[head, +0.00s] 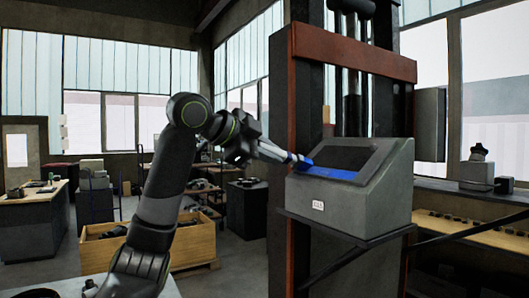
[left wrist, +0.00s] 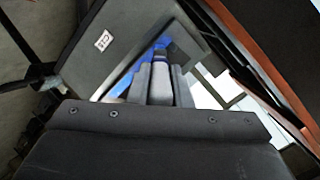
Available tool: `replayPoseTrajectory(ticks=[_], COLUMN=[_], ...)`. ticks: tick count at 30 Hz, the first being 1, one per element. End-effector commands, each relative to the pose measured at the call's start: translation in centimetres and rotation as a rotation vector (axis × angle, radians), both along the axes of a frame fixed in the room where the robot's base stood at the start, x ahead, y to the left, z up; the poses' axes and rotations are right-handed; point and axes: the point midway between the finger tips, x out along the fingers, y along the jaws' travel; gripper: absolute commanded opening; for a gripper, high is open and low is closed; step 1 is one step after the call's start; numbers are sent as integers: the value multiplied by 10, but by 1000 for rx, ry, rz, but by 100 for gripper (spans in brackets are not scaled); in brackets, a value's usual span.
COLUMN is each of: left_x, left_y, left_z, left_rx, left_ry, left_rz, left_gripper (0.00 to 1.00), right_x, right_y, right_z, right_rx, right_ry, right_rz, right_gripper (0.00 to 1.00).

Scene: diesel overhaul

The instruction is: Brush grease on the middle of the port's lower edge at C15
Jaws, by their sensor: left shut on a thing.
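A grey box (head: 370,205) with a sloping face carries a white label (head: 318,205) that appears to read C15. The dark rectangular port (head: 342,157) is in its sloping face, and a blue strip (head: 335,173) runs along the port's lower edge. My left gripper (head: 272,151) is shut on a slim brush (head: 292,157) with a blue end, which points at the left end of that strip. Contact cannot be told. The left wrist view shows the brush (left wrist: 160,75) between the fingers, with blue beyond it and the label (left wrist: 104,40) to the left. My right gripper is not in view.
The box sits on a dark bracket (head: 345,236) beside a red-brown and black post (head: 306,110). A wooden crate (head: 190,243) stands behind my left arm. A bench (head: 475,235) with several parts is at the right. Open floor lies between.

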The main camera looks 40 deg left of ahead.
Motion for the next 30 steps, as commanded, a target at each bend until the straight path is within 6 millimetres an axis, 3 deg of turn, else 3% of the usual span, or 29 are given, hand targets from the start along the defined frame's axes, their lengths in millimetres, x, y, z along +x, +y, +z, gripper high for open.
replayPoseTrajectory(ticks=[23,30], left_x=[-15,-23], left_y=[-39,-59], left_z=[0,0], left_rx=[0,2], left_ry=[-1,-1], left_rz=[-1,-2], left_gripper=[0,0], right_x=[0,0], right_y=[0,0], right_z=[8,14], right_rx=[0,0], right_ry=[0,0], right_rz=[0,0], right_gripper=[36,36])
